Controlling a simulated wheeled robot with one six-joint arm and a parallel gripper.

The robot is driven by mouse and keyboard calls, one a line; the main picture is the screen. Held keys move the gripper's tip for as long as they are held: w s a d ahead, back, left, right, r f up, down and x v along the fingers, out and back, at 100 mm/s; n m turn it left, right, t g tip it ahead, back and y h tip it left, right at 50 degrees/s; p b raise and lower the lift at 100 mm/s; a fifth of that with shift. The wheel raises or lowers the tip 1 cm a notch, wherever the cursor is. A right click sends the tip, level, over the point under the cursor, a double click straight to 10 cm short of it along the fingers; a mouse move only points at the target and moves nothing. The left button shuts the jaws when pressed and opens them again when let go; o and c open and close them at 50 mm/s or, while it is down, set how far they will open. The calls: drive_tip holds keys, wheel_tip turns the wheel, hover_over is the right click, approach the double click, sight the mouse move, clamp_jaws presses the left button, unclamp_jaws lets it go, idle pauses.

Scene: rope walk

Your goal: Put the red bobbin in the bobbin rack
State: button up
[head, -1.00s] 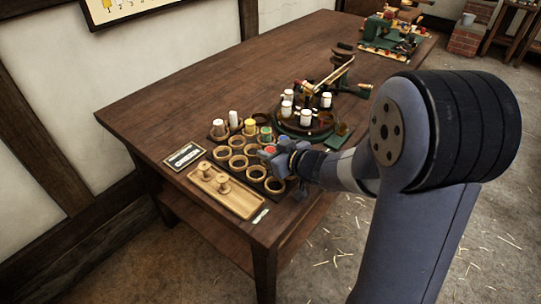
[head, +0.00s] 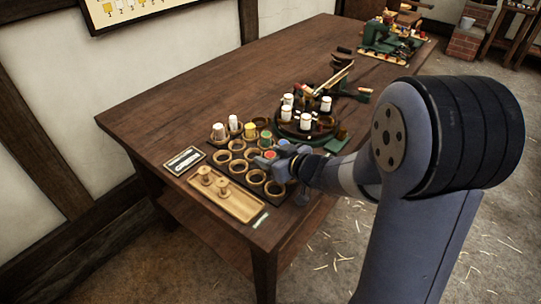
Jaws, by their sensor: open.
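The red bobbin (head: 269,154) shows as a small red top at the right part of the dark bobbin rack (head: 247,146), which has rows of round wooden rings. My gripper (head: 271,162) is open and lies right beside the red bobbin, over the rack's right side. Its fingers hide the bobbin's lower part, so I cannot tell whether the bobbin sits fully in a ring or stands between the fingers. White bobbins (head: 218,130), a yellow bobbin (head: 250,129) and a green bobbin (head: 266,137) stand in the rack's back row. A blue top (head: 283,143) shows behind my gripper.
A wooden tray (head: 240,208) with two wooden spools lies in front of the rack, beside a label card (head: 184,160). A round dark stand (head: 325,130) with white bobbins is behind my gripper. The wooden table (head: 180,105) is clear at the back left.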

drive_tip(key=p+v, duration=0.2)
drive_tip(key=v, duration=0.8)
drive_tip(key=shift+r+p, duration=0.2)
drive_tip(key=shift+p, duration=0.1)
drive_tip(key=shift+v, duration=0.8)
drive_tip(key=shift+f, duration=0.1)
